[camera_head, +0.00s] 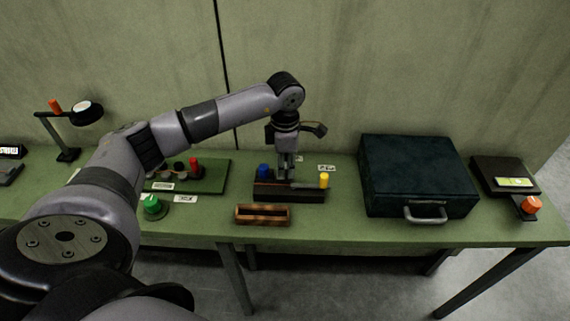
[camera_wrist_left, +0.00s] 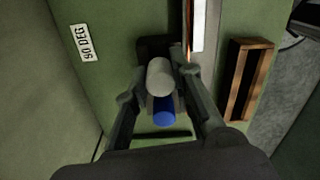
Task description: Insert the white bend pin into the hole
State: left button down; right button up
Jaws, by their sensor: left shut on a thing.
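My left gripper (camera_head: 287,174) points down over the dark bending fixture (camera_head: 262,192) near the middle of the table. In the left wrist view, the left gripper (camera_wrist_left: 160,92) has its fingers on either side of the white bend pin (camera_wrist_left: 159,77) and is shut on it. The blue pin (camera_head: 263,170) stands at the fixture's left side; in the wrist view the blue pin (camera_wrist_left: 163,113) shows just past the white one. A yellow pin (camera_head: 323,181) stands at the fixture's right end. The hole and the white pin's lower end are hidden. My right gripper is not in view.
A wooden tray (camera_head: 262,214) lies in front of the fixture. A dark case (camera_head: 419,175) stands to its right. A green knob (camera_head: 152,204) and a green board (camera_head: 216,176) with parts are to the left. The wall is close behind the table.

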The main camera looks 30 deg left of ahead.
pick_arm(q)
jog(key=shift+f, duration=0.45)
jog(key=c, duration=1.8)
grip_release()
jog(key=o, duration=0.5)
jog(key=shift+r, duration=0.15)
notch_tip(320, 180, up, 12)
jog(key=shift+f, duration=0.1)
